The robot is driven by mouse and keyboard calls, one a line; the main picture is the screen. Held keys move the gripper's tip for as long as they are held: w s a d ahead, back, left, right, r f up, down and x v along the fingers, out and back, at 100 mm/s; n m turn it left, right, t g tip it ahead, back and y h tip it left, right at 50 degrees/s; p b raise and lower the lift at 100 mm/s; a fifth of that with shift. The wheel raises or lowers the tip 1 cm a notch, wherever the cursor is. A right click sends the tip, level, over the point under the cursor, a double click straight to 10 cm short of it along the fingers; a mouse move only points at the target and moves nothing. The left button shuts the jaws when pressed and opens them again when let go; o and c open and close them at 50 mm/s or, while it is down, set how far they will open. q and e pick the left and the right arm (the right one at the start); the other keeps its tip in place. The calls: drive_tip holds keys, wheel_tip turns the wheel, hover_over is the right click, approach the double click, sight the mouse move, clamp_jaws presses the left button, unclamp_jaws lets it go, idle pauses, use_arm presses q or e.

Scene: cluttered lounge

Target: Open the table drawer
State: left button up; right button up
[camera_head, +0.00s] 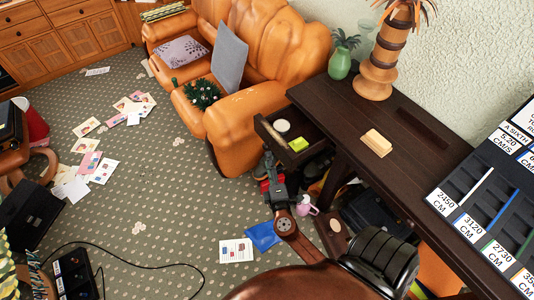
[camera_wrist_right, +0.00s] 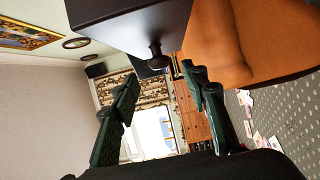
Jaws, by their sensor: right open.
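The dark brown table (camera_head: 413,130) stands along the wall in the head view. Its drawer (camera_head: 265,126) stands out from the table's left end, with its inside visible. A white round item (camera_head: 282,126) and a yellow-green block (camera_head: 298,144) lie in it. My right gripper (camera_head: 268,160) is just below and in front of the drawer. In the right wrist view the drawer's dark underside and front (camera_wrist_right: 130,22) fill the top, with a round knob (camera_wrist_right: 155,52). My right gripper (camera_wrist_right: 160,75) is open, its fingers on either side of the knob's line, apparently not touching it. My left gripper is not in view.
An orange sofa (camera_head: 240,125) stands close beside the drawer. A green vase (camera_head: 340,64), a carved palm ornament (camera_head: 376,78) and a yellowish block (camera_head: 376,143) stand on the table. Papers (camera_head: 100,168) and a blue packet (camera_head: 263,236) lie on the carpet.

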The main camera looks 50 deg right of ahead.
drive_tip(key=v, duration=0.6)
idle(0.4)
